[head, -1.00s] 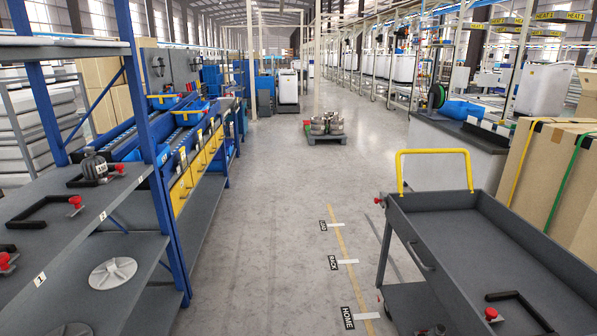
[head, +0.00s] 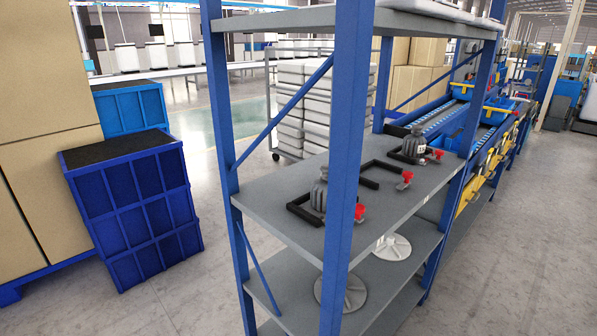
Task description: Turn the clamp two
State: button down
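Several red clamps stand on the grey middle shelf (head: 285,183) of a blue-post rack in the head view. One red clamp (head: 359,212) is nearest, partly behind the front post. A third red clamp (head: 436,155) is farther back. A grey rounded part (head: 320,192) sits in the near black frame, and a similar grey part (head: 414,142) sits in the far one. Small labels on the shelf's edge are too small to read, so I cannot tell which clamp is two. My gripper is not in view.
The rack's front post (head: 347,160) stands close. White discs (head: 397,247) lie on the lower shelf. A blue crate (head: 133,205) and cardboard boxes (head: 45,130) stand at the left. The floor at the right (head: 530,240) is clear.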

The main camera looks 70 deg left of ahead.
aim_at(408, 174)
jog(key=u, duration=1.6)
jog(key=i+l+z, duration=0.1)
jog(key=i+l, duration=0.25)
jog(key=i, duration=0.2)
jog(key=i+l+z, duration=0.1)
jog(key=i+l, duration=0.25)
jog(key=i, duration=0.2)
